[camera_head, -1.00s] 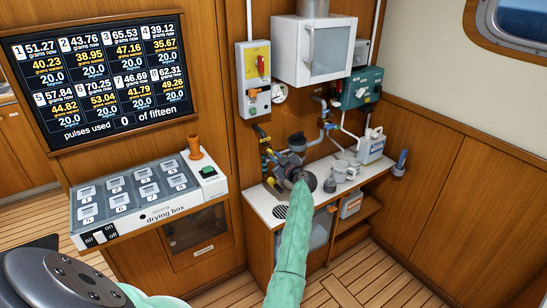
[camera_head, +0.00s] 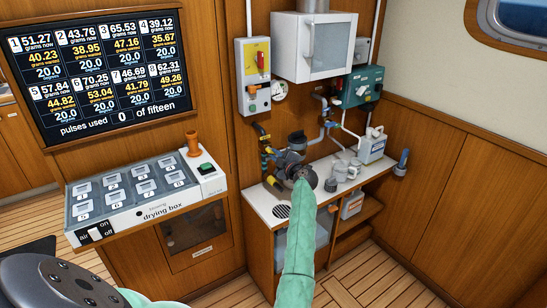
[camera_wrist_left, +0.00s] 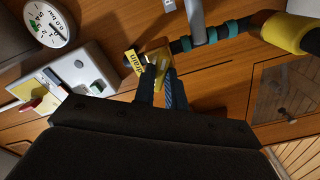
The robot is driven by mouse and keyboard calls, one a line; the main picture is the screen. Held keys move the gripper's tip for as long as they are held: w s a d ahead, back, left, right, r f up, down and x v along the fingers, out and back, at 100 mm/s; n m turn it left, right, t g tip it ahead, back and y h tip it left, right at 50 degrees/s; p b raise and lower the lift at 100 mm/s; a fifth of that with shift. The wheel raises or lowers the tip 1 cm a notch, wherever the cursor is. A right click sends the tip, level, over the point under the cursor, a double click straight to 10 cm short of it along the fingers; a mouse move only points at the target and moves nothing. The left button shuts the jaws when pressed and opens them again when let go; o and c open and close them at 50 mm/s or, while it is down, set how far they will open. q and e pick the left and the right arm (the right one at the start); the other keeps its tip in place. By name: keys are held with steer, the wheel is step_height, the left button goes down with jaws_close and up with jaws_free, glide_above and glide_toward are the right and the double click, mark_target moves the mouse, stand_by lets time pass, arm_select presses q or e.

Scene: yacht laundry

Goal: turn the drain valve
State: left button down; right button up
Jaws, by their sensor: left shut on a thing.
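The drain valve has a yellow handle (camera_wrist_left: 158,62) and a yellow tag (camera_wrist_left: 134,62) marked "drain". It sits on a dark pipe with teal bands (camera_wrist_left: 222,32) in the left wrist view. My left gripper (camera_wrist_left: 160,72) is shut on the yellow handle, one finger on each side. In the head view my left gripper (camera_head: 272,150) is at the pipes on the wall, above the white counter, small and partly hidden by my own wrist. The valve handle is hard to make out there. My right gripper is in no view.
A pressure gauge (camera_wrist_left: 50,24) and a switch box (camera_head: 253,78) are on the wall close by. Cups (camera_head: 345,168) and a white jug (camera_head: 371,146) stand on the counter (camera_head: 265,204) to the right. The drying box (camera_head: 145,195) is at the left.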

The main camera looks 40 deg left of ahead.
arm_select(q)
steer(key=shift+f, duration=0.1)
steer(key=n+b, duration=0.2)
steer(key=n, duration=0.1)
stand_by(0.3)
steer(key=n+b, duration=0.2)
steer(key=n, duration=0.1)
steer(key=shift+b, duration=0.4)
